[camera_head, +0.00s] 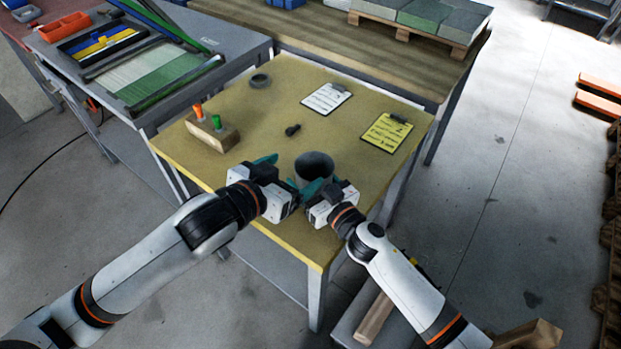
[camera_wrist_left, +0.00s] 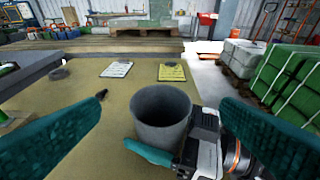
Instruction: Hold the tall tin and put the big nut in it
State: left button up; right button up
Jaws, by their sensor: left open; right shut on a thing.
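The tall tin (camera_head: 314,166), a dark grey open-topped cylinder, stands upright near the table's front edge. My right gripper (camera_head: 318,184) is shut on it, with a teal finger against its near side in the left wrist view. My left gripper (camera_head: 281,170) is open, just left of the tin; in its wrist view the tin (camera_wrist_left: 162,112) shows between its spread teal fingers. A small dark piece (camera_head: 292,130) lies behind the tin, and a dark grey ring (camera_head: 260,80) lies farther back. I cannot tell for sure which is the big nut. The tin's inside looks empty.
A wooden block with orange and green pegs (camera_head: 212,133) stands at the table's left. A white clipboard (camera_head: 326,98) and a yellow clipboard (camera_head: 387,133) lie at the back right. A grey bench (camera_head: 215,42) adjoins on the left. The middle of the yellow tabletop (camera_head: 270,112) is mostly clear.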

jog(key=o, duration=1.1)
pick_arm(q)
jog(key=v, duration=0.3)
jog(key=shift+s+a+r, duration=0.15)
jog(key=shift+s+a, duration=0.05)
jog(key=shift+s, duration=0.05)
